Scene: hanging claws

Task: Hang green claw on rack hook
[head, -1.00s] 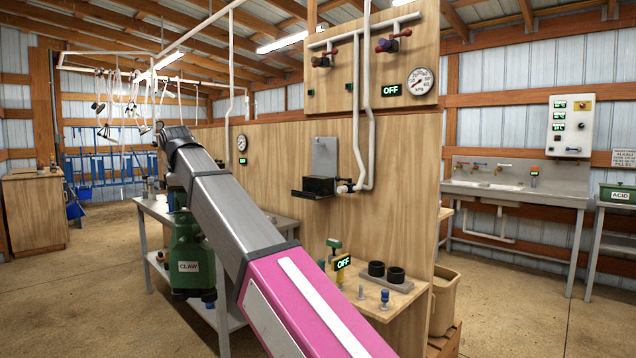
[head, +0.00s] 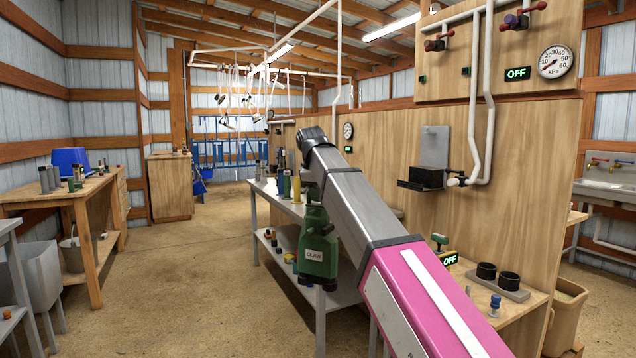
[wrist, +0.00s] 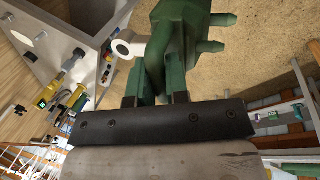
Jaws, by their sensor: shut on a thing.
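The green claw (head: 317,246), with a white label reading CLAW, hangs upright below the end of my arm in the head view. My gripper (wrist: 155,98) is shut on it in the wrist view, where the claw (wrist: 178,45) fills the top middle between the fingers. In the head view my forearm hides most of the gripper. The white overhead rack (head: 262,68) is far off at the back, with several claws hanging from it. Which hooks are free is too small to tell.
A metal table (head: 275,205) with bottles stands just beside and behind the held claw. A plywood partition (head: 395,165) runs along the right. Wooden benches (head: 95,192) stand on the left. Open floor (head: 200,260) leads between them towards the rack.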

